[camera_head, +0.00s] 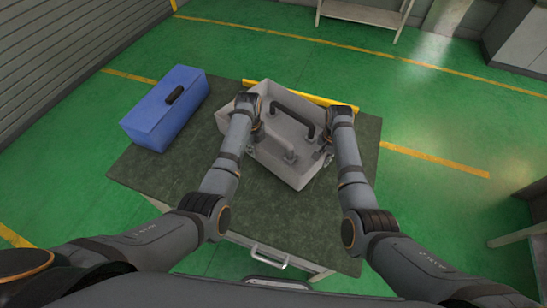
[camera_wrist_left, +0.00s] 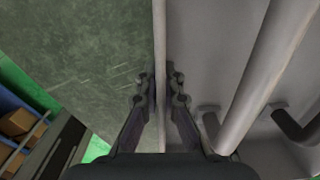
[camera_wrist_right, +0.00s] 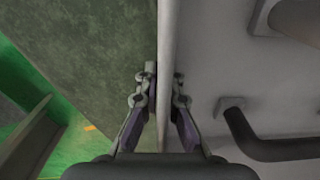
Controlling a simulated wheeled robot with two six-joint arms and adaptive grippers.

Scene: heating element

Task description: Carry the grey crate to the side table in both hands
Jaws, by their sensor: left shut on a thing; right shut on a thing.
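The grey crate (camera_head: 296,172) is on the dark green top of a work table (camera_head: 190,200), set at an angle. Two handle-like bars, one dark and one grey, show inside it. My left gripper (camera_wrist_left: 160,88) is shut on the crate's left wall, one finger outside and one inside. My right gripper (camera_wrist_right: 162,88) is shut on the crate's wall on the right in the head view, also with a finger on each side. In the head view my left gripper (camera_head: 256,128) and right gripper (camera_head: 330,145) partly hide the rim. I cannot tell whether the crate's base touches the table.
A blue toolbox (camera_head: 160,115) stands at the table's left edge, close to the crate. A yellow bar (camera_head: 310,98) lies along the table's far edge behind the crate. A pale bench (camera_head: 362,14) stands far back, and another surface shows at the right edge (camera_head: 530,205). Green floor lies between.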

